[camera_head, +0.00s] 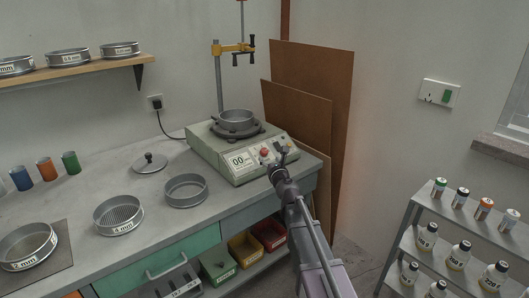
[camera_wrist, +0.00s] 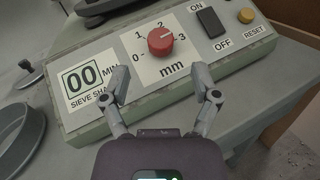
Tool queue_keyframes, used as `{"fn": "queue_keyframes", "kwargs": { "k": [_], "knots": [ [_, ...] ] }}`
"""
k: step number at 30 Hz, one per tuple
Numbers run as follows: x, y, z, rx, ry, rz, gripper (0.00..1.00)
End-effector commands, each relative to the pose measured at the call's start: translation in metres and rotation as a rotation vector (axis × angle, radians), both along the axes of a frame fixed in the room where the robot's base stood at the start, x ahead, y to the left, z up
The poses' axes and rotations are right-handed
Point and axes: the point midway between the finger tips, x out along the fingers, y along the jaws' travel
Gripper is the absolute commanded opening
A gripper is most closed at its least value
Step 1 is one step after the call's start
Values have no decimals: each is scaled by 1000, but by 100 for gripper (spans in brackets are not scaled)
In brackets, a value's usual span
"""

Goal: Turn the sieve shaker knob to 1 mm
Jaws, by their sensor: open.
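The sieve shaker (camera_head: 218,158) is a pale green-grey box at the bench's right end, carrying a sieve pan. Its red round knob (camera_wrist: 160,41) sits on a white panel marked 0, 1, 2, 3 and mm; it also shows in the head view (camera_head: 264,152). A small pale mark on the knob seems to face up and right, toward the 2, but it is too small to be sure. My gripper (camera_wrist: 161,78) is open and empty. Its fingertips are spread in front of the panel, below the knob in the wrist view and apart from it.
Beside the knob are a black ON/OFF switch (camera_wrist: 211,23), a yellow RESET button (camera_wrist: 246,16) and a display reading 00 (camera_wrist: 82,76). A yellow clamp (camera_head: 236,48) stands on a post behind the pan. Loose sieves (camera_head: 186,190) lie on the bench to the left.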

Motion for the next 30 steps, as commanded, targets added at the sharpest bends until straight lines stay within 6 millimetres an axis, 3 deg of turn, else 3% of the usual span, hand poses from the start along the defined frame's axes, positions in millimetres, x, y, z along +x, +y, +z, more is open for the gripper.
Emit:
{"fn": "queue_keyframes", "kwargs": {
  "k": [3, 12, 28, 29, 30],
  "knots": [
    [22, 5, 0, 0, 0, 0, 79],
    [58, 13, 0, 0, 0, -1, 79],
    [69, 16, 0, 0, 0, -1, 79],
    [69, 16, 0, 0, 0, -1, 76],
    [69, 16, 0, 0, 0, -1, 64]
  ]
}}
